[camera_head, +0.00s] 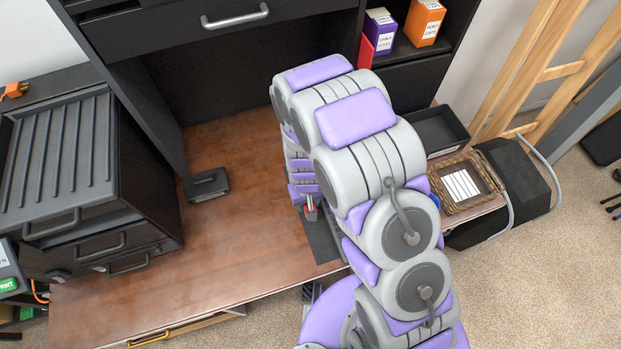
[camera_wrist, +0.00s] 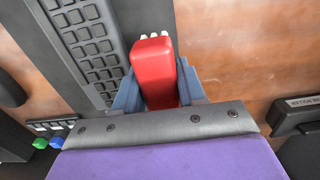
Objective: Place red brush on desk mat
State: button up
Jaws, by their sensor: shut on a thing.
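The red brush (camera_wrist: 155,72) is upright in the wrist view, with pale bristle tips at its far end. My gripper (camera_wrist: 158,88) is shut on it, with one blue-grey finger on each side. In the head view a small red part of the brush (camera_head: 310,214) shows below my arm. The dark grey desk mat (camera_head: 322,243) lies on the wooden desk, mostly hidden behind my arm. In the wrist view the mat (camera_wrist: 48,62) lies beside and below the brush. I cannot tell whether the brush touches it.
A dark keyboard (camera_wrist: 92,45) lies on the mat, with a dark mouse (camera_wrist: 10,90) to its left. A black box (camera_head: 207,185) stands on the desk. The desk's left-centre is clear.

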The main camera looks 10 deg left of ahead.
jog(key=w+a, duration=0.1)
jog(key=w, duration=0.2)
jog(key=w+a+b, duration=0.1)
jog(key=w, duration=0.3)
jog(key=w+a+f, duration=0.1)
jog(key=w+a, duration=0.1)
jog(key=w, duration=0.2)
jog(key=shift+w+b, duration=0.1)
jog(key=shift+b, duration=0.2)
jog(key=shift+w+a+f, duration=0.1)
jog(key=shift+w+f, duration=0.05)
jog(key=shift+f, duration=0.05)
notch_tip(320, 180, down, 4)
jog(key=shift+r+b, duration=0.25)
jog(key=shift+b, duration=0.35)
jog(key=shift+r, duration=0.1)
jog(key=shift+c, duration=0.4)
jog(key=o, duration=1.1)
notch_tip(320, 180, up, 12)
jog(key=p, duration=0.2)
jog(key=shift+p, duration=0.3)
